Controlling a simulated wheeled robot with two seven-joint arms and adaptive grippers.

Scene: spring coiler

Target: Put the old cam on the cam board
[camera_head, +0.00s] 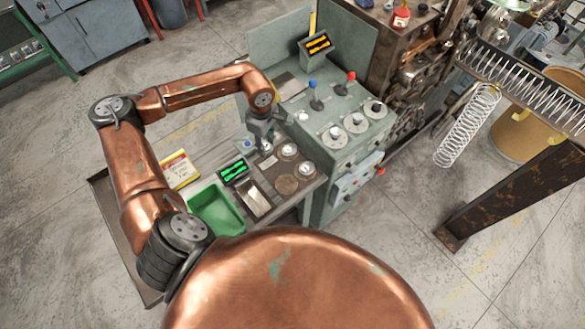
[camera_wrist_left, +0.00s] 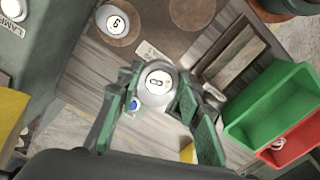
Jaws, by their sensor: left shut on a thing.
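My left gripper (camera_head: 266,146) reaches down over the bench beside the green machine. In the left wrist view its green-padded fingers (camera_wrist_left: 160,97) are closed around a pale round cam (camera_wrist_left: 156,82) marked with what looks like an 8. The cam is mostly hidden by the gripper in the head view. The cam board (camera_head: 272,160) is a dark panel with round brown spots. One spot (camera_head: 287,185) is bare, and light discs (camera_head: 288,150) (camera_head: 307,168) sit on others. In the wrist view, another numbered cam (camera_wrist_left: 117,23) sits on a brown spot. My right gripper is not in view.
A green bin (camera_head: 212,212), a metal-lined tray (camera_head: 256,199) and a small green-lit display (camera_head: 233,171) are near the board. The machine with dials (camera_head: 335,133) and levers (camera_head: 315,98) stands close behind right.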

